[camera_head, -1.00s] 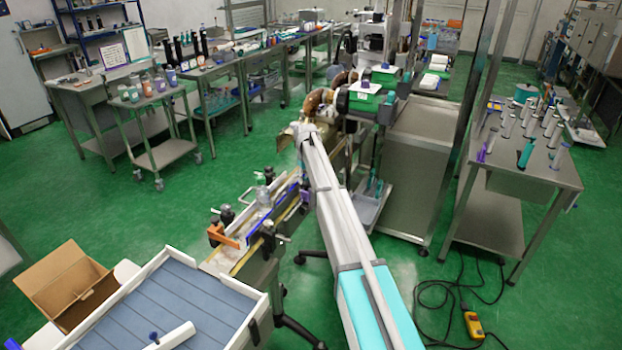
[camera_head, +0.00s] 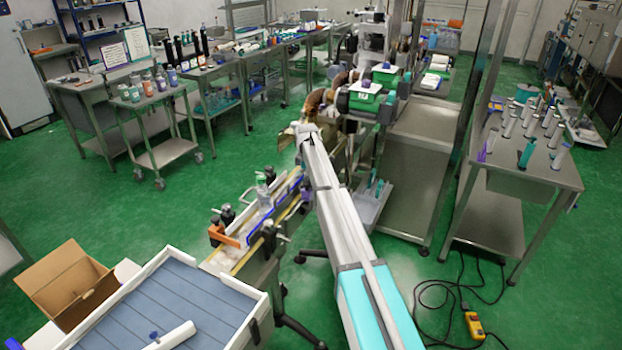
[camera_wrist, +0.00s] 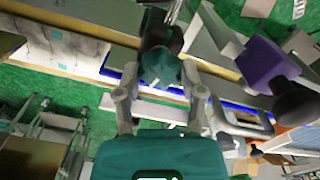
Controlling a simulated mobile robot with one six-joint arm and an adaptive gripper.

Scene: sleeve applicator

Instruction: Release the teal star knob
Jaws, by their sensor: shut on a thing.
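The teal star knob (camera_wrist: 161,68) is in the upper middle of the wrist view, on a dark shaft or mount beside the conveyor's rail. My gripper (camera_wrist: 160,88) has one finger on each side of the knob and is shut on it. My teal gripper body fills the bottom of that view. The knob's far side and its mount are partly hidden. In the head view my long arm reaches over beside the conveyor, and I cannot make out the knob or the fingertips there.
A purple knob (camera_wrist: 262,62) stands close to the right of my gripper. Blue-edged conveyor rails (camera_wrist: 230,101) run just beyond my fingers. In the head view a clear bottle (camera_head: 264,196) stands on the conveyor, with an orange bracket (camera_head: 222,237) near its front end.

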